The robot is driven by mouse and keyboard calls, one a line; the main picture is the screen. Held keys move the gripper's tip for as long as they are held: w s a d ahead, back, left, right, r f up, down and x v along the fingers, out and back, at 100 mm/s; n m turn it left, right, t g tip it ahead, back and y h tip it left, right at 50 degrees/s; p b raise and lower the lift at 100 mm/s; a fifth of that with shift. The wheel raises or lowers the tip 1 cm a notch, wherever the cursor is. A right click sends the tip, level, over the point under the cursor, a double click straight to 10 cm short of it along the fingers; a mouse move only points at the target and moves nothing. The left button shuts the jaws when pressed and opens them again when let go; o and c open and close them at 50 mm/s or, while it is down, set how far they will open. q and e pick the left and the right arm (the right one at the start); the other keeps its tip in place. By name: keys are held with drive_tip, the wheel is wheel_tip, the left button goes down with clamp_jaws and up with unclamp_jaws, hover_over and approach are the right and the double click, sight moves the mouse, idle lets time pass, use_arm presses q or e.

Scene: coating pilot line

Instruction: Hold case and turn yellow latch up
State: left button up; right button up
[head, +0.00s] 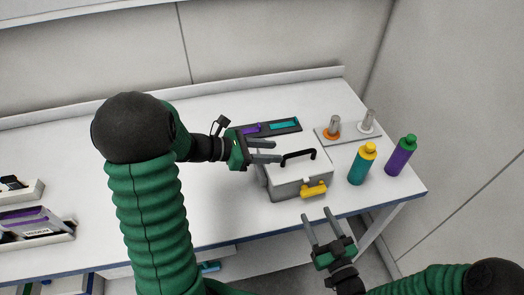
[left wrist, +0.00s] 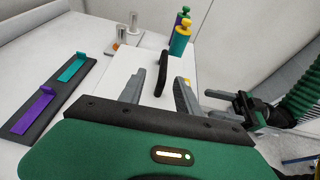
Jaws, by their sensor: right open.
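The case (head: 285,188) is a pale grey box on the table, with a white lid and a black handle (head: 299,155) on top. A yellow latch (head: 314,190) sits on its front face, toward the right. My left gripper (head: 280,151) is open at the lid's left side, its fingers pointing toward the handle. In the left wrist view the handle (left wrist: 161,75) shows beyond and between the spread fingers (left wrist: 160,88); I cannot tell whether they touch the case. My right gripper (head: 319,216) is open and empty in front of the case, below the latch, fingers pointing toward it.
A dark tray (head: 294,126) with purple and teal pieces lies behind the case. A grey plate (head: 347,135) with two metal posts stands back right. A teal bottle (head: 358,168) and a purple bottle (head: 399,160) stand right of the case.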

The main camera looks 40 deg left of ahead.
sight(300, 155)
use_arm(q)
drive_tip(key=x, duration=0.9)
drive_tip(key=shift+s+d, duration=0.1)
drive_tip(key=shift+d, duration=0.35)
drive_tip(key=shift+w, duration=0.2)
drive_tip(key=shift+w+a+f, duration=0.1)
drive_tip(key=shift+f, duration=0.05)
use_arm(e)
drive_tip(key=shift+d, duration=0.15)
use_arm(q)
drive_tip(key=shift+d, duration=0.2)
clamp_jaws()
use_arm(e)
drive_tip(key=shift+d, duration=0.15)
use_arm(q)
drive_tip(key=shift+a, duration=0.1)
idle(0.4)
